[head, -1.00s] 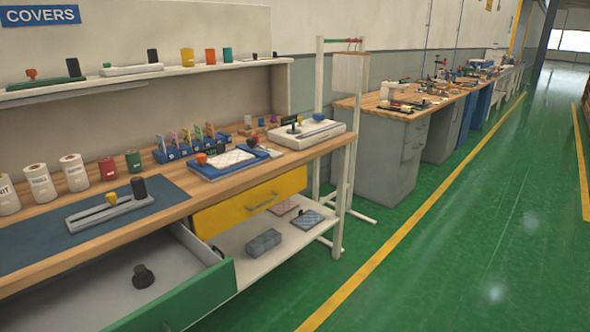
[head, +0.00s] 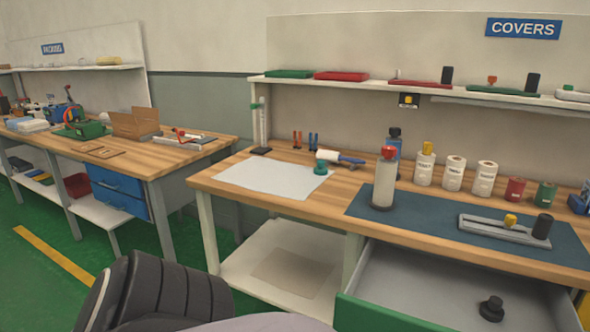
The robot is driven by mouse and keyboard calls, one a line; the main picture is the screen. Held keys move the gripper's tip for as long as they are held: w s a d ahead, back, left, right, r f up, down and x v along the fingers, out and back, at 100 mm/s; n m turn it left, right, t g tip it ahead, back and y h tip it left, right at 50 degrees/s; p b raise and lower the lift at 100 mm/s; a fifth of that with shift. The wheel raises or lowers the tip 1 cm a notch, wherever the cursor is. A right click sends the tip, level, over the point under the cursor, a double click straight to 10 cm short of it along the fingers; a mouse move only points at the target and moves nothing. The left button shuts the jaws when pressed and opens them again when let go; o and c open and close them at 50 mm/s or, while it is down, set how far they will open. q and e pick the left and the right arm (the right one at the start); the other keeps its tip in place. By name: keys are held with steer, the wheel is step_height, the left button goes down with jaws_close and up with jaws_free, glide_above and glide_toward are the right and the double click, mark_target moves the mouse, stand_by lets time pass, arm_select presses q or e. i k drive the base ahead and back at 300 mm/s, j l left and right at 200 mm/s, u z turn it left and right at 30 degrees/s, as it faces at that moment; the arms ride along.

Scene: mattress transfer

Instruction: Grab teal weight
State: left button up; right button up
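A small teal weight (head: 320,168) sits on the right edge of a white sheet (head: 275,178) on the wooden workbench (head: 228,172). A white and blue hand tool (head: 340,158) lies just behind it and to its right. The teal weight stands apart from any gripper. Neither of my grippers shows in the head view, so their state is hidden.
A tall white bottle with a red top (head: 384,180) stands right of the weight on a blue mat (head: 418,214). A green-fronted drawer (head: 375,315) hangs open below, holding a black knob-shaped object (head: 492,308). A dark ribbed shape (head: 165,295) fills the lower left foreground.

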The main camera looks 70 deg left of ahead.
mark_target(321, 168)
steer(key=u, duration=2.05)
steer(key=i+j+z, duration=0.1)
steer(key=z, duration=0.3)
steer(key=j+z, duration=0.2)
steer(key=z, duration=0.2)
steer(key=i+j+z, duration=0.2)
steer(key=j, duration=0.2)
steer(key=j+z, duration=0.2)
steer(key=j, duration=0.15)
steer(key=j+z, duration=0.2)
steer(key=j, duration=1.3)
